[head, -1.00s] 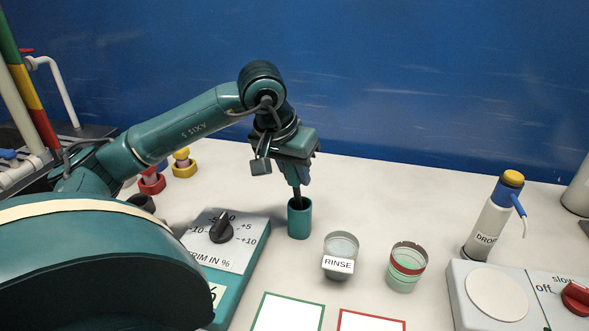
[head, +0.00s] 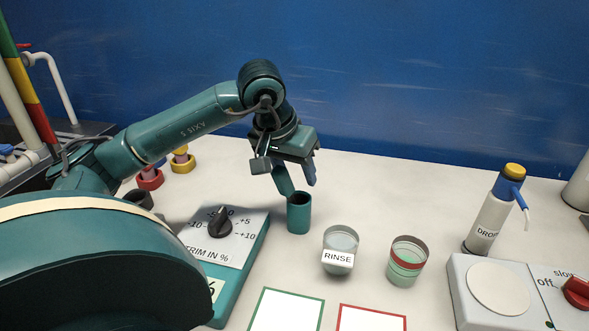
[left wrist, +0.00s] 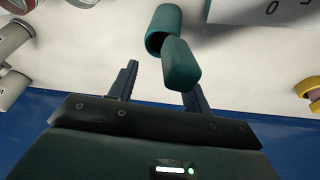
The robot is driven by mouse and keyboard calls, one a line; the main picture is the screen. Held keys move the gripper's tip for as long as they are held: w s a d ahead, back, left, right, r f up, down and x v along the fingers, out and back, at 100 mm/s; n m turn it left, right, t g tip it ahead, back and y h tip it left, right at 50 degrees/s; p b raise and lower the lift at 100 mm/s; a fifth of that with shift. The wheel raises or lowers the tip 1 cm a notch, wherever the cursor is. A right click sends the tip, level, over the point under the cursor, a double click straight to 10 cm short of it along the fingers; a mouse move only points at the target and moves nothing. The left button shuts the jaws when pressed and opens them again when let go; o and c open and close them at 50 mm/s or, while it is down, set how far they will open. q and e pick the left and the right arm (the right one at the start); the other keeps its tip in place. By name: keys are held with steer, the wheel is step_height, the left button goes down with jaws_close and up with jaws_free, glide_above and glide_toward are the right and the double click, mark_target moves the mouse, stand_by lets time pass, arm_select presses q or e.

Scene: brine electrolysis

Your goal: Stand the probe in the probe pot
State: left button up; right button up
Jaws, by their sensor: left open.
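The teal probe pot (head: 299,216) stands upright on the white bench. The probe (head: 284,181) shows as a teal handle leaning to the left, with its lower end at the pot's rim; any part inside the pot is hidden. In the left wrist view the probe (left wrist: 181,68) overlaps the mouth of the pot (left wrist: 168,20). My left gripper (head: 297,172) is above the pot with its fingers apart. In the left wrist view the probe lies across the gap of the gripper (left wrist: 160,76), nearer one finger, and is not clamped. My right gripper is not in view.
A trim dial box (head: 220,250) stands left of the pot. A RINSE beaker (head: 340,240) and a red-banded beaker (head: 408,262) stand to its right. A dropper bottle (head: 488,222) and a stirrer box (head: 465,285) are farther right. The bench behind the beakers is clear.

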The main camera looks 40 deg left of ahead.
arm_select(q)
steer(key=p+v, duration=0.1)
steer(key=v, duration=1.1)
steer(key=shift+p, duration=0.4)
steer(key=shift+s+r, duration=0.2)
steer(key=shift+r, duration=0.35)
steer(key=shift+f, duration=0.1)
